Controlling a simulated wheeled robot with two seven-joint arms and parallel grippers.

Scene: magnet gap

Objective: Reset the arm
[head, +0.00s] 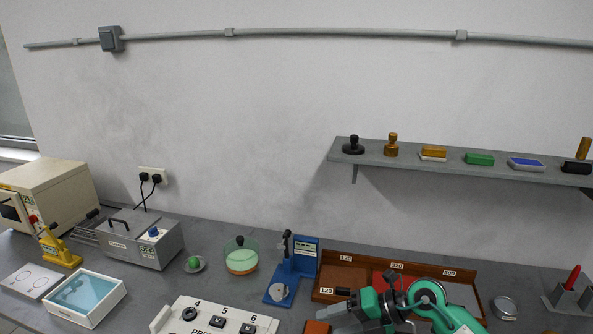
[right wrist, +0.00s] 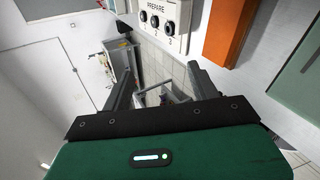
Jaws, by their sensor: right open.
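My right arm (head: 428,301), green and grey, comes in at the bottom right of the head view. Its right gripper (head: 338,311) points left, in front of the brown tray and right of the white numbered panel. In the right wrist view the right gripper (right wrist: 160,88) has its two dark fingers spread apart, with nothing between them. My left arm and gripper are not in view.
The white panel (head: 212,320) has numbered knobs. The brown tray (head: 335,262) has compartments labelled 120, 320 and 500. A blue press (head: 306,257) stands beside it. An orange-brown block (right wrist: 230,32) lies close by. A shelf (head: 400,159) of stamps and blocks hangs above.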

